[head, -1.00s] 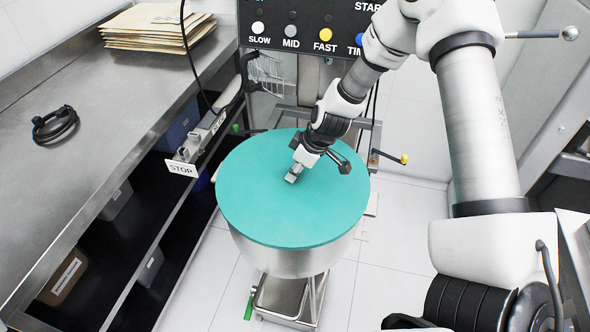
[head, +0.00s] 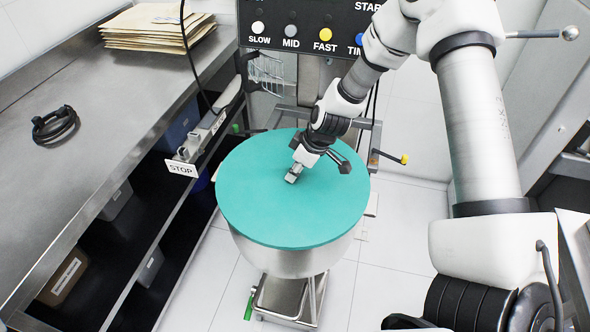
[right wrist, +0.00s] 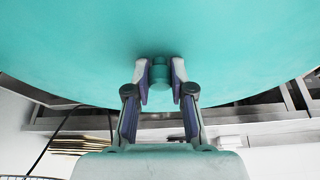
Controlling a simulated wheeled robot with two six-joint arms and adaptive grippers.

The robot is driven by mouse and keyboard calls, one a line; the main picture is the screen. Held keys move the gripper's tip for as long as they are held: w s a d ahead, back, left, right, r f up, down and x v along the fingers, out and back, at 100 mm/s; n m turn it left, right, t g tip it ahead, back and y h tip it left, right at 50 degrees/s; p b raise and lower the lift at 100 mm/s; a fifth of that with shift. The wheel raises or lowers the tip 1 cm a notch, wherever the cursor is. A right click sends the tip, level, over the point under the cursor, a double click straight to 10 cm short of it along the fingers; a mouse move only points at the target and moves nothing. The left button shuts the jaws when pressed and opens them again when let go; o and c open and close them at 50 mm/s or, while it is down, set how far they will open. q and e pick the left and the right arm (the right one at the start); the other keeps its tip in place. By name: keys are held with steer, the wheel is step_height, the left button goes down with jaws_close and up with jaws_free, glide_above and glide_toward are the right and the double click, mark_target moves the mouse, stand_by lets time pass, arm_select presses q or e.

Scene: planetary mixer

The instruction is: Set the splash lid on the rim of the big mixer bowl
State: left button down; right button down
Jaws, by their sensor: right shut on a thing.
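The splash lid (head: 270,210) is a flat teal disc. In the head view it covers the top of the big steel mixer bowl (head: 290,261), roughly level and centred. No gap shows between the lid's front edge and the bowl wall, but the rim itself is hidden, so I cannot tell whether they touch all round. My right gripper (head: 292,177) comes down from above at the lid's far middle part. In the right wrist view my right gripper (right wrist: 160,78) is shut on the lid's small teal knob (right wrist: 160,75). My left gripper is not in view.
A steel counter (head: 95,105) on the left holds a stack of envelopes (head: 157,24) and a black coil (head: 54,126). White floor is clear right of the bowl.

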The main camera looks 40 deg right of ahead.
steer(key=c, duration=0.9)
jaws_free()
steer(key=shift+r, duration=0.7)
step_height(320, 180, up, 9)
steer(key=shift+f, duration=0.15)
